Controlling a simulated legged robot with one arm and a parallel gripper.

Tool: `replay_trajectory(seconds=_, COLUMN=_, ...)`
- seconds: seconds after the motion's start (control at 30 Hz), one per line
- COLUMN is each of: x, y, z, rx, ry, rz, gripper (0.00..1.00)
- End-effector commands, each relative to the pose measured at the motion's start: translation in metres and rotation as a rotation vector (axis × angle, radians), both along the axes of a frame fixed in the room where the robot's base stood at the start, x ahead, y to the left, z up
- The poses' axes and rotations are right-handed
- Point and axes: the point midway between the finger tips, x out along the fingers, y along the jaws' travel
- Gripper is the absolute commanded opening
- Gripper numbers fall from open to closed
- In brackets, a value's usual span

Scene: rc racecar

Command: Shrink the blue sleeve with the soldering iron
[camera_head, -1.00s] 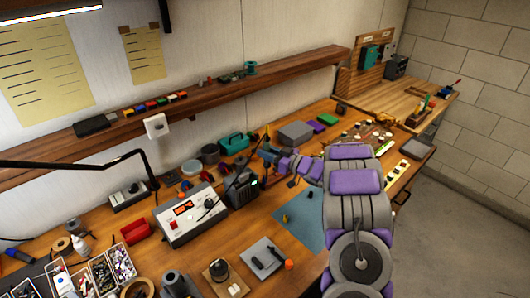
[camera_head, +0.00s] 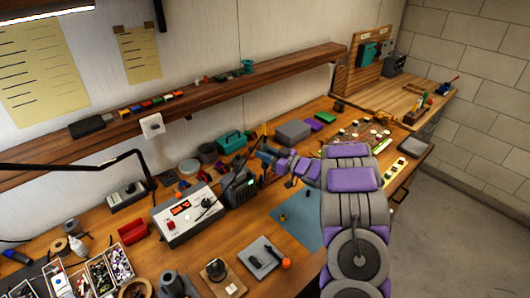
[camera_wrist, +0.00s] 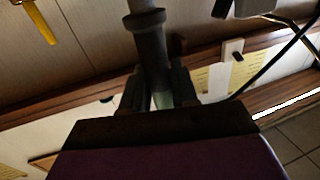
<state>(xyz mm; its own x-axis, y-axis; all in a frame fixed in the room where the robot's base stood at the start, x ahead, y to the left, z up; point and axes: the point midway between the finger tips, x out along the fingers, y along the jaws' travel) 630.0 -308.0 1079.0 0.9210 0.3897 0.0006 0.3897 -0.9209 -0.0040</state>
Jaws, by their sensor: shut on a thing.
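My gripper (camera_head: 263,154) is above the back middle of the bench, beside a black device with a small green display. In the wrist view its dark fingers (camera_wrist: 158,95) are shut around a dark, collared cylindrical handle (camera_wrist: 148,45), which looks like the soldering iron; its tip is out of view. In the head view the held tool is too small to make out clearly. I cannot pick out the blue sleeve in either view. A small circuit layout with wires (camera_head: 367,134) lies at the right of the bench, beyond my arm.
A blue mat (camera_head: 297,218) lies in front of my gripper with small dark bits on it. The black device (camera_head: 240,188) and a grey station with a red display (camera_head: 187,215) stand left. A teal toolbox (camera_head: 230,141) stands behind. A wooden shelf (camera_head: 210,99) runs above.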

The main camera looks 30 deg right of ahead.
Motion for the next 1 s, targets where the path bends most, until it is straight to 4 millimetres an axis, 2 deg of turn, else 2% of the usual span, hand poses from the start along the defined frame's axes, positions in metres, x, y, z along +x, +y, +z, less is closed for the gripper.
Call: replay_trajectory(seconds=1.0, x=0.0000, y=-0.0046, z=-0.0001, rx=-0.001, ry=0.001, rz=0.000, gripper=0.02)
